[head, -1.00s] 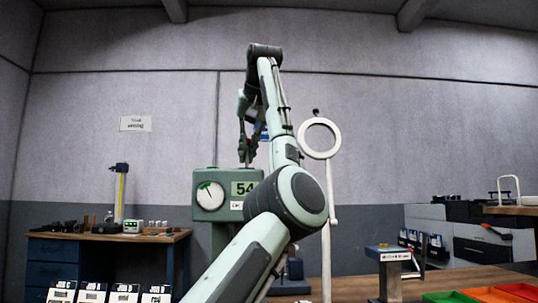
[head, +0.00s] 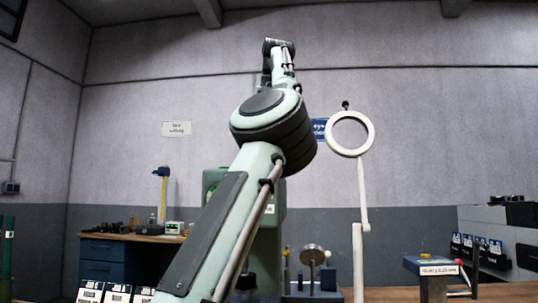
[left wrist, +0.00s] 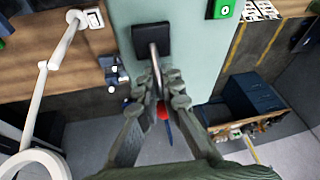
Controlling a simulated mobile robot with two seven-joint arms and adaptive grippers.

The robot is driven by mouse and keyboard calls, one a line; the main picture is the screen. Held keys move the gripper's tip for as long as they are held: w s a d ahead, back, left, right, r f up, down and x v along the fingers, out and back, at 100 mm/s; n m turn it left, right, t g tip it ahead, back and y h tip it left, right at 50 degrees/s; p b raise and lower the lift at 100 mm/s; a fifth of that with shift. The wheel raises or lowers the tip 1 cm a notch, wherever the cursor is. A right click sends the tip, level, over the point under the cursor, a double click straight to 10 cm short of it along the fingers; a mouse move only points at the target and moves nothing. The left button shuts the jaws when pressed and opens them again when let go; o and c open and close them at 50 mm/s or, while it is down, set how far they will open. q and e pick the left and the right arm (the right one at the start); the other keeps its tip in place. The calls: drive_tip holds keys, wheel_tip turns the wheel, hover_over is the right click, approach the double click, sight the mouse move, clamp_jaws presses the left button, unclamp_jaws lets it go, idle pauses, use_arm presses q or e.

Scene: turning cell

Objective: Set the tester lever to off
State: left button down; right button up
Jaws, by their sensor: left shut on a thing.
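The tester is a green housing (head: 213,182), mostly hidden behind my left arm in the head view. In the left wrist view its pale green face (left wrist: 205,65) carries a black block (left wrist: 152,40) with a metal lever (left wrist: 154,60). A red knob (left wrist: 162,112) shows below the fingertips, in line with the lever. My left gripper (left wrist: 157,88) is shut on the lever, its fingers on either side of the rod. In the head view this gripper is hidden. The lever's exact setting cannot be told. My right gripper is in no view.
A white ring lamp (head: 350,134) on a stand is right of the arm. A blue-topped stand (head: 431,266) is at the lower right. A blue workbench (head: 100,262) is at the left. In the left wrist view a green button box (left wrist: 222,8) sits at the top.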

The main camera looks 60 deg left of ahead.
use_arm(q)
drive_tip(key=shift+r, duration=0.1)
idle(0.3)
drive_tip(key=c, duration=1.7)
unclamp_jaws()
drive_tip(key=shift+d+r, duration=0.2)
drive_tip(key=shift+r, duration=0.35)
drive_tip(key=s+d, duration=0.1)
drive_tip(key=d, duration=0.3)
drive_tip(key=s+d, duration=0.1)
drive_tip(key=d, duration=0.2)
drive_tip(key=s+d, duration=0.1)
drive_tip(key=d, duration=0.3)
drive_tip(key=shift+d, duration=0.35)
